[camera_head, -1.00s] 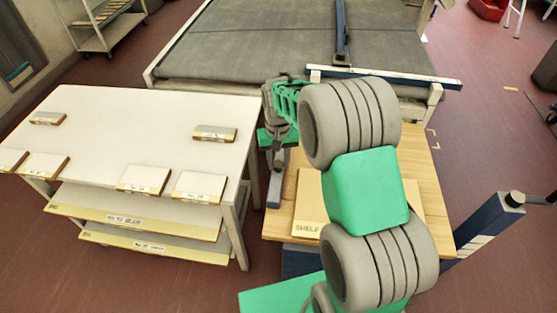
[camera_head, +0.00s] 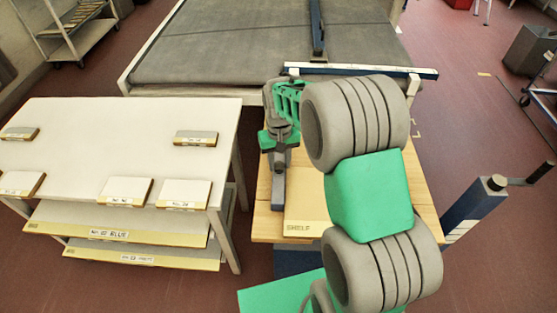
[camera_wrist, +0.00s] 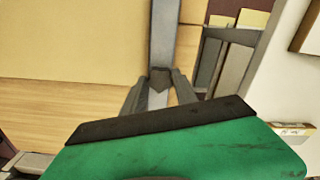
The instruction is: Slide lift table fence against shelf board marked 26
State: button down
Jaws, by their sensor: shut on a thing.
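The lift table (camera_head: 262,226) has a light wood top. A pale yellow shelf board (camera_head: 304,212) lies on it; "SHELF" is readable at its front edge, and my arm hides the rest, including any number. The fence (camera_head: 278,188), a grey bar, lies along the board's left side. My gripper (camera_head: 280,140) is shut on the fence from above. In the wrist view the fingers (camera_wrist: 160,90) close around the grey bar (camera_wrist: 165,35). The board (camera_wrist: 70,38) is left of the bar there, and its edge appears to meet it, with little or no gap.
A white table (camera_head: 90,130) with several small labelled boards on top and long boards below stands close on the left. The tunnel's grey belt (camera_head: 250,50) is behind. A blue post (camera_head: 475,210) stands at right.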

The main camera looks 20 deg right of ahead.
aim_at(278, 165)
jog(key=c, duration=1)
grip_release()
jog(key=shift+a, duration=0.1)
jog(key=shift+o, duration=0.2)
jog(key=shift+w+r, duration=0.1)
notch_tip(278, 165, up, 8)
jog(key=shift+f+b, duration=0.2)
jog(key=shift+b, duration=0.4)
